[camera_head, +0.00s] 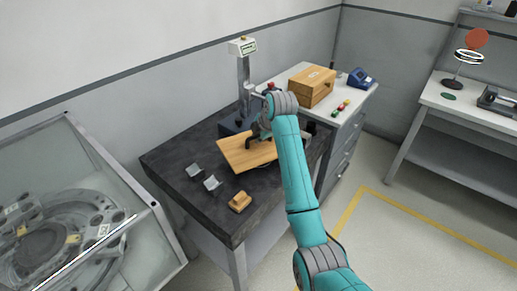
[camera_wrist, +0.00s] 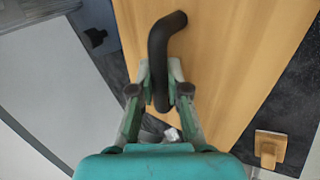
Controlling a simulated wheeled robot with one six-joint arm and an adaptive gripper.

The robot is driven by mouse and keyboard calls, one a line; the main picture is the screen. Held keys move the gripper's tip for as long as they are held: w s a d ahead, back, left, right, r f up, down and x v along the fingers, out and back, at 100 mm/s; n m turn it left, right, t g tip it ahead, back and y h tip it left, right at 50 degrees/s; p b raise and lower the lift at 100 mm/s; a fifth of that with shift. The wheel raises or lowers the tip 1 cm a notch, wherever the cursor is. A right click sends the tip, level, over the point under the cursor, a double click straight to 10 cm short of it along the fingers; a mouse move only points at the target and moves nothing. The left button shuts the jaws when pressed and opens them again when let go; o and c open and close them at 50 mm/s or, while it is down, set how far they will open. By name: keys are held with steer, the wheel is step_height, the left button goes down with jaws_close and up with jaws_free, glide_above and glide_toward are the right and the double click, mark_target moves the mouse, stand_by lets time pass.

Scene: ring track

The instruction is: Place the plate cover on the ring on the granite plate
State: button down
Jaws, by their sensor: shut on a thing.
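The plate cover is a flat wooden board (camera_head: 236,157) with a black bent handle; it also fills much of the wrist view (camera_wrist: 225,60). My gripper (camera_wrist: 160,95) is shut on the black handle (camera_wrist: 167,35). In the head view my gripper (camera_head: 262,137) is partly hidden by my arm. The board is over the back right part of the dark granite plate (camera_head: 165,160). I cannot tell whether it touches anything below.
Two small grey V-shaped blocks (camera_head: 213,183) and a wooden block (camera_head: 240,201) lie on the front granite. A measuring stand (camera_head: 243,75) rises behind the board. A wooden box (camera_head: 312,86) stands on the cabinet to the right. A glass-sided case (camera_head: 60,220) is at left.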

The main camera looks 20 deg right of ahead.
mark_target(260, 146)
steer(key=shift+f, duration=2.8)
steer(key=c, duration=1.2)
jaws_free()
steer(key=shift+f, duration=0.1)
steer(key=shift+o, duration=0.2)
steer(key=v, duration=1.2)
